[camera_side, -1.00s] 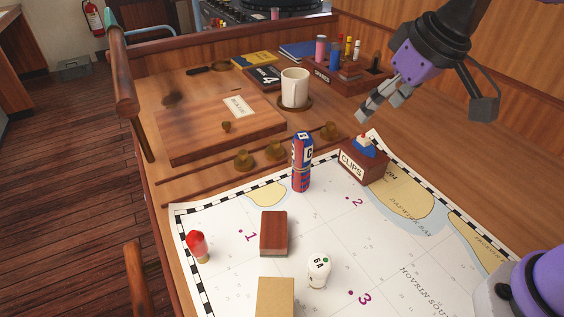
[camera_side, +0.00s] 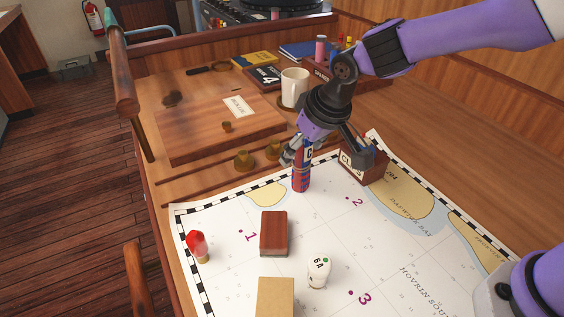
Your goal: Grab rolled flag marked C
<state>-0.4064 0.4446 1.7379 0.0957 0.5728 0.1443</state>
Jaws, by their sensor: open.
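The rolled flag marked C (camera_side: 301,178) stands upright on the chart, a slim red, white and blue roll with a band around it. My gripper (camera_side: 318,152) is open and pointed down over its upper part. One finger is at the left of the roll and the other is out to the right, near the CLIPS box. The gripper hides the top of the roll. I cannot tell whether a finger touches it.
The wooden CLIPS box (camera_side: 362,164) stands close at the right. A white mug (camera_side: 294,88) is behind. A red-brown block (camera_side: 273,233), a white 6A piece (camera_side: 319,271), a tan block (camera_side: 275,298) and a red-topped piece (camera_side: 198,246) stand on the chart (camera_side: 225,285).

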